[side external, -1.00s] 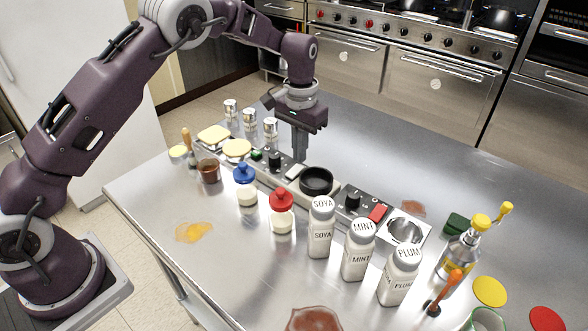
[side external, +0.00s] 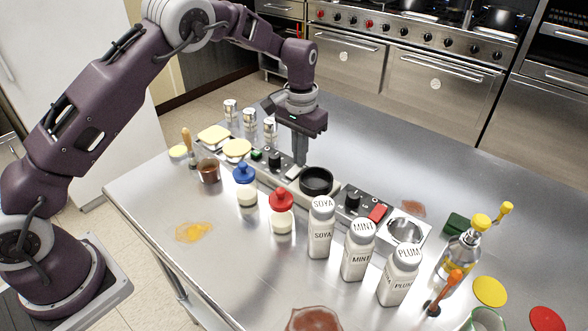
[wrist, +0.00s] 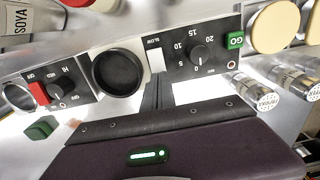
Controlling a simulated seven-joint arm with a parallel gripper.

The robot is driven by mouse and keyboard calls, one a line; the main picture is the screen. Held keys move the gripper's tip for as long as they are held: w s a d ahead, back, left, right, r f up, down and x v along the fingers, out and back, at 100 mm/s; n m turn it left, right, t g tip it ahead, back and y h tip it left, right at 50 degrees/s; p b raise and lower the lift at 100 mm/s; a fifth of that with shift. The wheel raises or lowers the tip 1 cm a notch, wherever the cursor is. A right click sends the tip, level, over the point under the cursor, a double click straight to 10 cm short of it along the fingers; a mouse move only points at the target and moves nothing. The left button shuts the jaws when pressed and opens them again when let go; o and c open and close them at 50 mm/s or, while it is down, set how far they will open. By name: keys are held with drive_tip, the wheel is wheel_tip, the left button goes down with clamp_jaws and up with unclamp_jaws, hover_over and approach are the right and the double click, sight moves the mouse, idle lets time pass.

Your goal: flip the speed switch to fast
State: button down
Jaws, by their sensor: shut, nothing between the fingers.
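The speed switch is a white rocker (wrist: 156,60) on a grey control panel, between a dial numbered 0 to 20 and a round black dish. It also shows in the side external view (side external: 292,172). The word SLOW is printed at one end of it; the other end's label is hidden by my fingers. My gripper (wrist: 157,80) is shut and empty, pointing down. Its fingertips are at the switch end away from SLOW. In the side external view my gripper (side external: 299,163) is at the switch's far end; I cannot tell whether it touches.
The round black dish (side external: 316,181) is close beside the fingers. The timer dial (wrist: 198,53) and green GO button (wrist: 235,40) are on the other side. White bottles labelled SOYA (side external: 320,235), MINT and PLUM stand in front. The counter behind my gripper is clear.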

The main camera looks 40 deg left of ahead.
drive_tip(key=shift+f, duration=0.45)
drive_tip(key=shift+r, duration=3.5)
drive_tip(key=shift+r, duration=0.1)
wheel_tip(320, 180, up, 7)
drive_tip(key=t, duration=0.1)
hover_over(288, 173)
drive_tip(key=s+r+t, duration=0.1)
drive_tip(key=s+r, duration=0.8)
drive_tip(key=s, duration=0.1)
drive_tip(key=s+f+t, duration=0.2)
drive_tip(key=s+t, duration=0.1)
drive_tip(key=s, duration=1.9)
drive_tip(key=shift+s+a+f+t, duration=0.15)
drive_tip(key=shift+a+t, duration=0.15)
drive_tip(key=shift+a, duration=0.1)
